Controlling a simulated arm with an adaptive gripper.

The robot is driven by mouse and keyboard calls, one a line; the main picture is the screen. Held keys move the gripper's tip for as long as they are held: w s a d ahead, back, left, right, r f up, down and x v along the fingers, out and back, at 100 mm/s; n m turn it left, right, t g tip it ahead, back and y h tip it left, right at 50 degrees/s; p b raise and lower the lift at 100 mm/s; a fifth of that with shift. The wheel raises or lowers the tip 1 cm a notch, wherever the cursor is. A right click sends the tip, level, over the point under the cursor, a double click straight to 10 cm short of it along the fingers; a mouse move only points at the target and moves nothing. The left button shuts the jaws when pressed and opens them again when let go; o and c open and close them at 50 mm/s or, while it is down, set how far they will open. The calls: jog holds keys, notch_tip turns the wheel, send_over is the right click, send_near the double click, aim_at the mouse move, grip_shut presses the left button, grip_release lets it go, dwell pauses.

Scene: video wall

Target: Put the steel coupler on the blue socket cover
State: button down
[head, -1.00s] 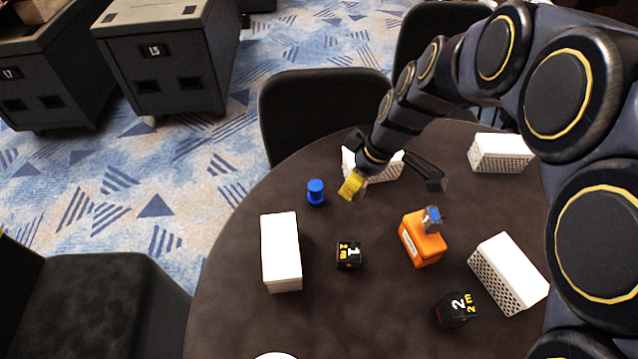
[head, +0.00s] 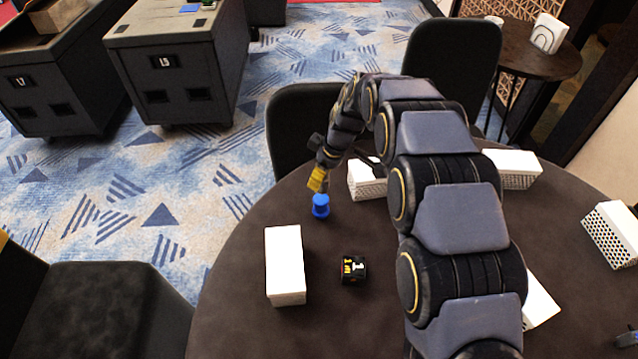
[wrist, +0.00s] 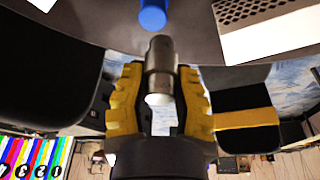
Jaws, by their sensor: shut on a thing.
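The steel coupler (wrist: 160,55) is a short grey metal cylinder, held between the yellow fingers of my gripper (wrist: 160,88) in the wrist view. One end sticks out past the fingertips toward the blue socket cover (wrist: 152,14), which is cut off by the top edge. In the head view, the blue socket cover (head: 320,206) stands upright on the dark round table. My gripper (head: 317,181) is just above it and slightly left. The coupler is hard to make out there, and I cannot tell whether it touches the cover.
A white box (head: 285,265) and a black tape measure (head: 354,270) lie in front on the table (head: 235,290). White perforated boxes stand right of the gripper (head: 367,180) and at the far right (head: 612,233). A dark chair (head: 300,125) is behind. My arm hides the table's middle.

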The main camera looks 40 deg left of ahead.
jog(key=shift+w+a+f, duration=0.25)
jog(key=shift+a+f, duration=0.1)
jog(key=shift+f, duration=0.2)
jog(key=shift+w+a+f, duration=0.25)
jog(key=shift+a+f, duration=0.05)
jog(key=shift+f, duration=1.6)
jog(key=c, duration=0.9)
grip_release()
jog(key=shift+f, duration=0.15)
